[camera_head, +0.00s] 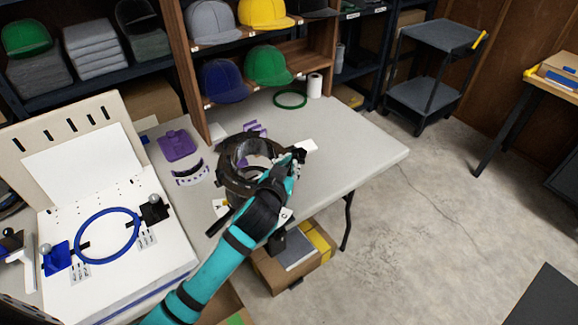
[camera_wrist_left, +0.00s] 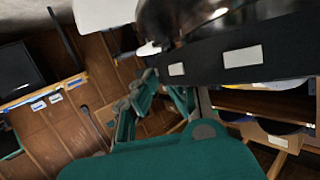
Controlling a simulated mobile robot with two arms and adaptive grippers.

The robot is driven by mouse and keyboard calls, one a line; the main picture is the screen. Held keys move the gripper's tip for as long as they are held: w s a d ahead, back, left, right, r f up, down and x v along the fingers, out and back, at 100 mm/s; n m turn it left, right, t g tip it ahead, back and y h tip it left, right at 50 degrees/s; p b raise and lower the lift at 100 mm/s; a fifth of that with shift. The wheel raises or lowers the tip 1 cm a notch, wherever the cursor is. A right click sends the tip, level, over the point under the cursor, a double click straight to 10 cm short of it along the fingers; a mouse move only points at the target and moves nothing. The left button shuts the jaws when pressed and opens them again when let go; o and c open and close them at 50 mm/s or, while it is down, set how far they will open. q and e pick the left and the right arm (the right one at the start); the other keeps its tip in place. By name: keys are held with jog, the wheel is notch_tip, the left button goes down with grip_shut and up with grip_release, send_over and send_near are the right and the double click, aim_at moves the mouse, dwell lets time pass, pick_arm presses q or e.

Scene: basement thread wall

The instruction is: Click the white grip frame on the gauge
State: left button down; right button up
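A dark brown, ring-shaped gauge (camera_head: 236,180) stands on the grey table, partly behind my left gripper. In the left wrist view its dark band (camera_wrist_left: 215,62) with pale labels fills the upper right. A small white piece (camera_head: 307,146), perhaps the grip frame, shows just beyond the fingertips at the gauge's right side. A white panel (camera_wrist_left: 103,12) shows at the top of the wrist view. My left gripper (camera_head: 292,166) is at the gauge's right rim; its teal fingers (camera_wrist_left: 163,92) show in the wrist view. Whether they grip anything is unclear. My right gripper is not in view.
A white board (camera_head: 105,262) with a blue hoop (camera_head: 108,236) stands at left. A cap shelf (camera_head: 300,62) stands behind. The table's right end (camera_head: 360,150) is clear.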

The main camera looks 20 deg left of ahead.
pick_arm(q)
notch_tip(320, 180, down, 8)
jog(key=a+b, duration=0.1)
jog(key=b, duration=0.4)
jog(key=shift+w+r, duration=0.2)
jog(key=shift+w, duration=0.25)
jog(key=shift+s, duration=0.1)
jog(key=shift+a, duration=0.1)
dwell(0.3)
jog(key=shift+f, duration=0.2)
jog(key=shift+f+b, duration=0.4)
jog(key=shift+f, duration=0.15)
